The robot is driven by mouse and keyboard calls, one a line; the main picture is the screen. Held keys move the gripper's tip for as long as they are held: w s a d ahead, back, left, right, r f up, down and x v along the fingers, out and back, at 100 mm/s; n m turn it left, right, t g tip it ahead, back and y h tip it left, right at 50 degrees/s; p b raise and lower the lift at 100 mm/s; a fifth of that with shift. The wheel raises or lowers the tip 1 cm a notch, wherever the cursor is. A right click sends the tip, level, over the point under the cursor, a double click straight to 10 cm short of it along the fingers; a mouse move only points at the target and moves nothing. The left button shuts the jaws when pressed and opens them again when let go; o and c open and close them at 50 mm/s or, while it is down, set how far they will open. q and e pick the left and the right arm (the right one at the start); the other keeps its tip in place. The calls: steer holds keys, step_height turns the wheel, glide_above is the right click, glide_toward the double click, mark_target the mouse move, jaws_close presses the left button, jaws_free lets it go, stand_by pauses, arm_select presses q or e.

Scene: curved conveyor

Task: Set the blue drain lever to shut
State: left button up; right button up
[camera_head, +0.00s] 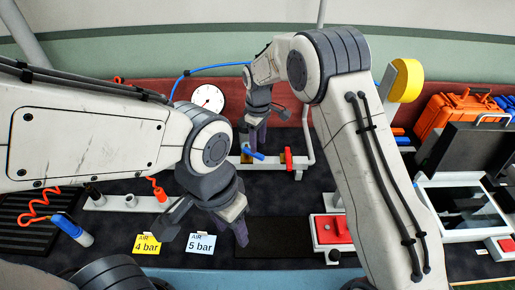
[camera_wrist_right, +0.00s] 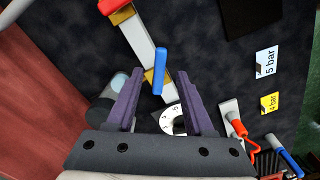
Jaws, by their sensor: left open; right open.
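The blue drain lever (camera_head: 253,153) sits on a brass valve (camera_head: 246,158) on the white pipe at the back middle. In the right wrist view the lever (camera_wrist_right: 160,66) stands lengthwise across the pipe, which runs at a slant. My right gripper (camera_head: 257,130) is open just above and behind the lever. In its wrist view the lever lies in the gap between the two purple fingers; contact cannot be told. My left gripper (camera_head: 207,224) is open and empty over the front of the dark mat, near the cards.
A red handle (camera_head: 288,158) is on the same pipe, right of the lever. A pressure gauge (camera_head: 208,98) stands behind left. The yellow 4 bar card (camera_head: 147,243) and blue 5 bar card (camera_head: 200,244) lie in front.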

mark_target(258, 154)
steer(key=shift+f+p, duration=0.3)
steer(key=shift+f, duration=2)
steer(key=shift+c, duration=0.3)
jaws_close()
